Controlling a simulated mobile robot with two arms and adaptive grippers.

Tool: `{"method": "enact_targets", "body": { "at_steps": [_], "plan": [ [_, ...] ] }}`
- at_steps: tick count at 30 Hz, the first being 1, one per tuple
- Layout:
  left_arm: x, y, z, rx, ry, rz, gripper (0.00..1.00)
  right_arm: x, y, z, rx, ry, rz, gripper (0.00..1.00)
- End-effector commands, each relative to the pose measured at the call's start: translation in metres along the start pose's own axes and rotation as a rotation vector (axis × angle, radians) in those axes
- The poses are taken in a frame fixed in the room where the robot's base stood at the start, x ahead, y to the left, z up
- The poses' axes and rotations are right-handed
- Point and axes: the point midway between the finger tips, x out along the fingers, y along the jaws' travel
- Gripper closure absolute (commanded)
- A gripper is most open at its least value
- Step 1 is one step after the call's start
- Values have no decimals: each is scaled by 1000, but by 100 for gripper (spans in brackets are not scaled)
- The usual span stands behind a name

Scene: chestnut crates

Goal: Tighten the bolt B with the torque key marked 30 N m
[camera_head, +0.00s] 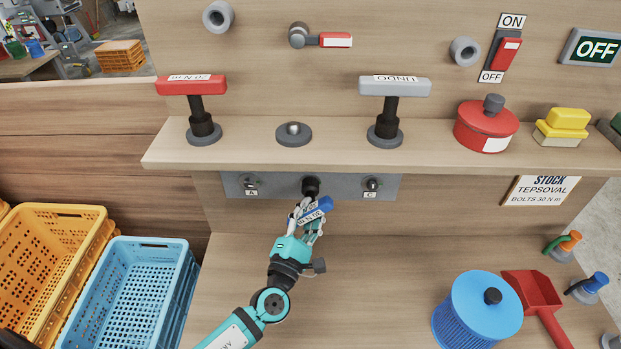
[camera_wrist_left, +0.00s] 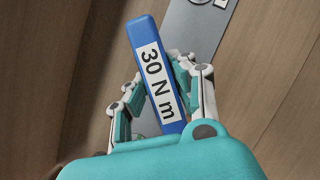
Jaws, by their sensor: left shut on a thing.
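The blue torque key (camera_head: 325,204) is in my left gripper (camera_head: 307,218), which is shut on its handle. The label "30 N m" reads clearly on the blue key in the left wrist view (camera_wrist_left: 143,32). The key's black socket end (camera_head: 311,186) points at the middle of the grey plate (camera_head: 340,184), between bolt A (camera_head: 250,182) and bolt C (camera_head: 372,184). Bolt B itself is hidden behind the socket. I cannot tell whether the socket is fully seated on it. My right gripper is not in view.
On the shelf (camera_head: 345,153) above stand a red key (camera_head: 191,86), an empty holder (camera_head: 293,134), a grey UNDO key (camera_head: 394,88) and a red pot (camera_head: 478,127). Crates (camera_head: 137,244) are at left. A blue basket (camera_head: 462,322) and red scoop (camera_head: 530,290) lie right. The sign reads OFF.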

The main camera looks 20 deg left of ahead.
Motion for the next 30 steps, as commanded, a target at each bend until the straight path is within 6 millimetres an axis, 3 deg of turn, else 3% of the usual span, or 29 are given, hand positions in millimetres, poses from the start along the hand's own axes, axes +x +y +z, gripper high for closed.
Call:
{"method": "enact_targets", "body": {
  "at_steps": [12, 30],
  "plan": [
    [0, 0, 0, 3, -1, 0, 100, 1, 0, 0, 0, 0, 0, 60],
    [-1, -4, -3, -289, -17, 119, 100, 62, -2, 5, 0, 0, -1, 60]
  ]
}}
